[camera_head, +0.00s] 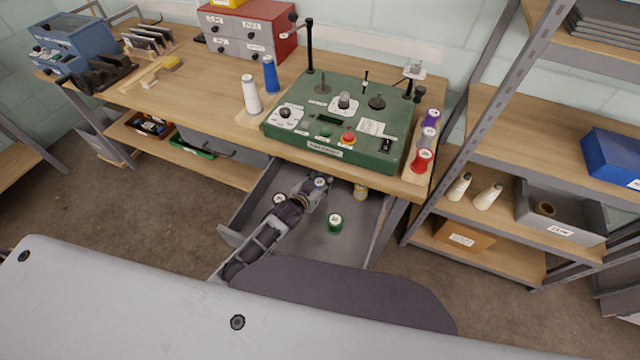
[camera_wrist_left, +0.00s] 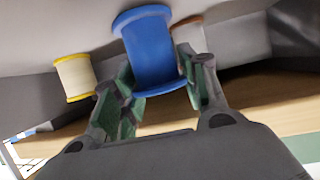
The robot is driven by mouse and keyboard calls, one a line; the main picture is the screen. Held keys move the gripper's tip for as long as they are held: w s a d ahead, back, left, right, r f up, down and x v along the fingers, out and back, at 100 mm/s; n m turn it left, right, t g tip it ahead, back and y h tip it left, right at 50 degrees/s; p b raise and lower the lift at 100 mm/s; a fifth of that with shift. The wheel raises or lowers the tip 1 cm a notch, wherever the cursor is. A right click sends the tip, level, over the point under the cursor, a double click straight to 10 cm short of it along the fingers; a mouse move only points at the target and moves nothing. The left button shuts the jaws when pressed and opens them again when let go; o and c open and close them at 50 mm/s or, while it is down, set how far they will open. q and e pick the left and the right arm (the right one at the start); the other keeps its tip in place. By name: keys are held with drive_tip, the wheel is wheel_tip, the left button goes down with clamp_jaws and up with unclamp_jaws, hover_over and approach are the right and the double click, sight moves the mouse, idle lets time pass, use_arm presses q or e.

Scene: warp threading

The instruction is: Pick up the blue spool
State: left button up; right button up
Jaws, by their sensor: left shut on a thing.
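The blue spool (camera_wrist_left: 148,45) stands between the two fingers of my left gripper (camera_wrist_left: 158,88) in the left wrist view, and the gripper is shut on it. In the head view my left gripper (camera_head: 313,190) reaches into the open grey drawer (camera_head: 300,240) under the table. The labelled top of the spool (camera_head: 319,182) shows at the fingertips there; the rest is mostly hidden by the gripper. My right gripper is not in view.
A green spool (camera_head: 334,223) stands in the drawer to the right of my arm. A cream-yellow spool (camera_wrist_left: 75,77) is left of the blue one in the wrist view. The green machine (camera_head: 340,120) sits on the table above the drawer. Drawer walls surround my gripper.

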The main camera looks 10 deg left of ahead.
use_arm(q)
drive_tip(key=shift+s+r, duration=0.1)
drive_tip(key=shift+r, duration=0.1)
drive_tip(key=shift+s+a, duration=0.15)
drive_tip(key=shift+s, duration=0.15)
drive_tip(key=s, duration=0.1)
drive_tip(key=s+a, duration=0.1)
drive_tip(key=s, duration=0.1)
drive_tip(key=shift+s+r, duration=0.1)
wheel_tip(320, 180, up, 14)
